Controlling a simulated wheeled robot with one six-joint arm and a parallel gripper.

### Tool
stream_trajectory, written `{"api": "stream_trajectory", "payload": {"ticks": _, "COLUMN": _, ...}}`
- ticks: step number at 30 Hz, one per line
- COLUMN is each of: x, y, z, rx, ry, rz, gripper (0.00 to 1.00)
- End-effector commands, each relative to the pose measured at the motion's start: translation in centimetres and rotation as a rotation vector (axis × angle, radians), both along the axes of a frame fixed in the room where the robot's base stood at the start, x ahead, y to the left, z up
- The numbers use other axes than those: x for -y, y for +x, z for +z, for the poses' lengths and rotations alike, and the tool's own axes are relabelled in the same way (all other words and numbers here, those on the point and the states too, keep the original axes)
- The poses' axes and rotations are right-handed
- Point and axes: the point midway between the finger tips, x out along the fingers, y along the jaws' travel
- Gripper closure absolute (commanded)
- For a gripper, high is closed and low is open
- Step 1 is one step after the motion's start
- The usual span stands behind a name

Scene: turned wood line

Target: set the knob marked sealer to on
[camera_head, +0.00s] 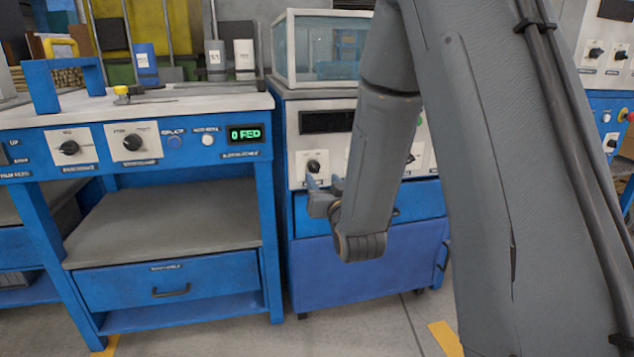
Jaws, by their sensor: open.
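Several black rotary knobs on white plates show, but their labels are too small to read, so I cannot tell which is marked sealer. One knob (313,166) is on the front of the middle blue cabinet, its pointer direction unclear. My gripper (322,184) is open and empty, just below and in front of that knob in the picture; I cannot tell whether it touches anything. My arm hides part of the middle panel, where another knob (410,158) shows beside it. Two more knobs, a left one (69,147) and a right one (132,141), are on the left bench.
The left bench (200,105) carries a green display (245,134) and buttons. A clear-walled box (305,50) stands on the middle cabinet (340,268). More knobs (596,52) and a red button (624,115) are at far right. The floor in front (250,338) is clear.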

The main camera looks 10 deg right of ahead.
Motion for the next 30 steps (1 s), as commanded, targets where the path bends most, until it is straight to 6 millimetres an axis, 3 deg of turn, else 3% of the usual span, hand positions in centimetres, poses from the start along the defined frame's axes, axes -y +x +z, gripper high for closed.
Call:
{"api": "stream_trajectory", "payload": {"ticks": 15, "x": 0.0, "y": 6.7, "z": -0.1, "rx": 0.000, "ry": 0.000, "rz": 0.000, "gripper": 0.54}}
{"api": "stream_trajectory", "payload": {"ticks": 27, "x": 0.0, "y": 7.6, "z": 0.0, "rx": -0.001, "ry": 0.000, "rz": 0.000, "gripper": 0.54}}
{"api": "stream_trajectory", "payload": {"ticks": 30, "x": 0.0, "y": 7.6, "z": 0.0, "rx": -0.001, "ry": 0.000, "rz": 0.000, "gripper": 0.69}}
